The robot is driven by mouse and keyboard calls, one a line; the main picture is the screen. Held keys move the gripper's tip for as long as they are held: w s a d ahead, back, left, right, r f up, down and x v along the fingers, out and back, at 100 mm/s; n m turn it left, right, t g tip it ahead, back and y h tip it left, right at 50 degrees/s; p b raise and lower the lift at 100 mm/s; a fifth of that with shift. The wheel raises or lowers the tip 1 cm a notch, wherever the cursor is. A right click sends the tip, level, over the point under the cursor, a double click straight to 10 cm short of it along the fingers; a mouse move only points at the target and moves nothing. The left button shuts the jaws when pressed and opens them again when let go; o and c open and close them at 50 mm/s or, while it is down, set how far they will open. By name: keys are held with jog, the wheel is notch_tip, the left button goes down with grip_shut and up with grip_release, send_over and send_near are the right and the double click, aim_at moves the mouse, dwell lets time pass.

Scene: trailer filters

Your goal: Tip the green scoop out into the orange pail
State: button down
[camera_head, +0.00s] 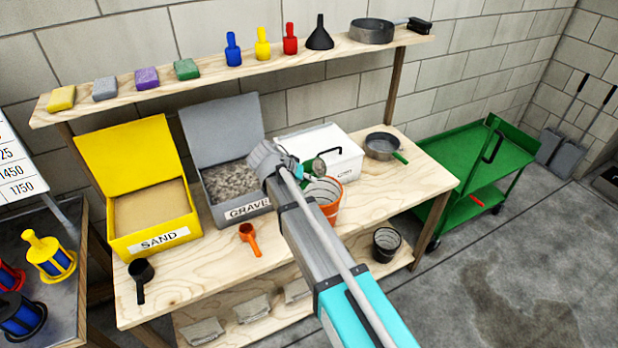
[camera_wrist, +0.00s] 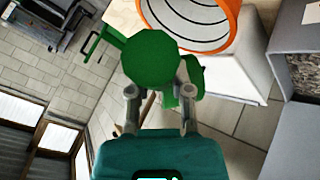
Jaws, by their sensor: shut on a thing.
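My gripper (camera_wrist: 159,95) is shut on the green scoop (camera_wrist: 158,60), which shows in the wrist view as a green, many-sided bowl just ahead of the fingers. In the head view the scoop (camera_head: 314,168) is held above the orange pail (camera_head: 329,207), near its back left rim. The pail stands on the workbench, partly hidden by my arm. In the wrist view the pail (camera_wrist: 232,22) is at the top, with its ribbed inside showing beside the scoop. I cannot tell what the scoop holds.
The gravel box (camera_head: 236,213) and the sand box (camera_head: 158,238) stand open at left. A white lidded box (camera_head: 340,165) is close behind the pail. A grey pan (camera_head: 383,147) is to the right. An orange scoop (camera_head: 250,238) and a black scoop (camera_head: 141,272) lie in front.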

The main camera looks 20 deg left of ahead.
jog(key=y, duration=0.2)
jog(key=d+r+m+y+p, duration=0.1)
jog(key=y, duration=0.1)
jog(key=shift+s+m+t+p, duration=0.2)
jog(key=shift+m+t+p, duration=0.1)
jog(key=shift+t, duration=0.1)
jog(key=shift+d+r+m+t+y+b, duration=0.15)
jog(key=shift+m+y+b, duration=0.1)
jog(key=shift+y, duration=0.4)
jog(key=shift+d+m+t+y+b, duration=0.1)
jog(key=shift+d+m+y+b, duration=0.15)
jog(key=shift+y, duration=0.45)
jog(key=shift+d+r+m+t+y+b, duration=0.15)
jog(key=shift+m+y, duration=0.15)
jog(key=shift+y, duration=0.35)
jog(key=shift+a+f, duration=0.1)
